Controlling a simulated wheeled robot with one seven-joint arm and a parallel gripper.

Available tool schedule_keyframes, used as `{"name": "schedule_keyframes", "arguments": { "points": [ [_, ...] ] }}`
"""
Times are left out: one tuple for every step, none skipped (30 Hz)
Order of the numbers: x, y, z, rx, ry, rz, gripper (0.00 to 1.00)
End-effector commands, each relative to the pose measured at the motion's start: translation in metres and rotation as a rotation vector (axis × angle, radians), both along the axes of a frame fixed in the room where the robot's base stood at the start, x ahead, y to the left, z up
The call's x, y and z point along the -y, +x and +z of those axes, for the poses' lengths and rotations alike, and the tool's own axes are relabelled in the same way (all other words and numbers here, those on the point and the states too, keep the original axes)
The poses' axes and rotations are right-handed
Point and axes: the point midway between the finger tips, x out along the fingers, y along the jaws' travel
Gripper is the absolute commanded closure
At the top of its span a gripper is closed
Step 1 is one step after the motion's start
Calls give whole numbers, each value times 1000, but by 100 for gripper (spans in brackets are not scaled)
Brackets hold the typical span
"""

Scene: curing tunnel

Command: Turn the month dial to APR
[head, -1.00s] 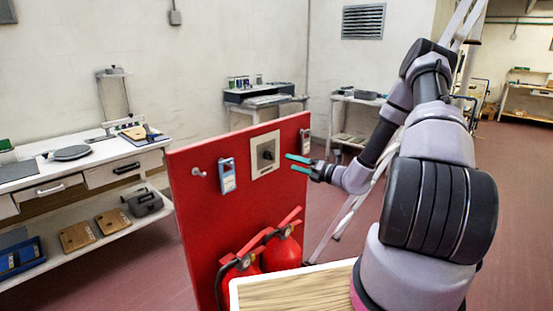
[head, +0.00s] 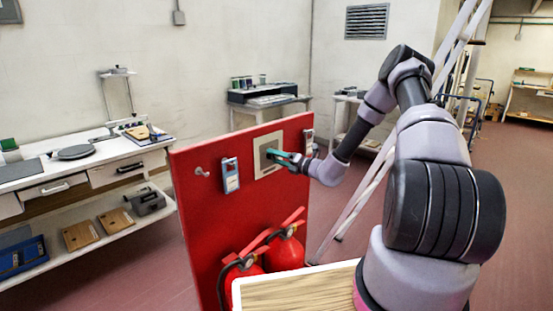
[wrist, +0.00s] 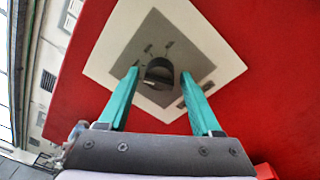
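The month dial is a dark round knob (wrist: 159,72) on a grey square with a cream surround (wrist: 108,45), mounted on a red panel. Small dark marks sit around the knob, too small to read. In the head view the dial plate (head: 261,164) shows, but my gripper mostly hides the knob. My gripper (wrist: 160,75) has two teal fingers, which are apart, one on each side of the knob with a visible gap on both sides. In the head view my gripper (head: 275,158) is right at the plate. I cannot tell whether the tips reach past the knob's face.
The red panel (head: 205,225) also carries a hook (head: 201,172), a blue-grey padlock-like tag (head: 230,175) left of the plate and another tag (head: 308,142) to the right. Red fire extinguishers (head: 285,250) stand below. A wooden-topped surface (head: 300,290) is in front.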

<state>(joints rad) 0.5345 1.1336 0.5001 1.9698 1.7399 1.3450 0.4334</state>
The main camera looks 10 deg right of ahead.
Motion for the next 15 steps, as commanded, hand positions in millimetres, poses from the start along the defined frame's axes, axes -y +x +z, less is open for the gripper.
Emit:
{"name": "schedule_keyframes", "arguments": {
  "points": [
    [0, 0, 0, 0, 0, 0, 59],
    [0, 0, 0, 0, 0, 0, 70],
    [0, 0, 0, 0, 0, 0, 85],
    [0, 0, 0, 0, 0, 0, 97],
    [0, 0, 0, 0, 0, 0, 100],
    [0, 0, 0, 0, 0, 0, 100],
    [0, 0, 0, 1, -1, 0, 100],
    [0, 0, 0, 1, -1, 0, 100],
    [0, 0, 0, 2, -4, -1, 100],
    [0, 0, 0, 4, -6, -1, 100],
    [0, 0, 0, 6, -9, 0, 100],
    [0, 0, 0, 10, -15, 0, 100],
    [0, 0, 0, 15, -22, 0, 100],
    [0, 0, 0, 20, -29, 1, 100],
    [0, 0, 0, 29, -41, 0, 100]
  ]
}}
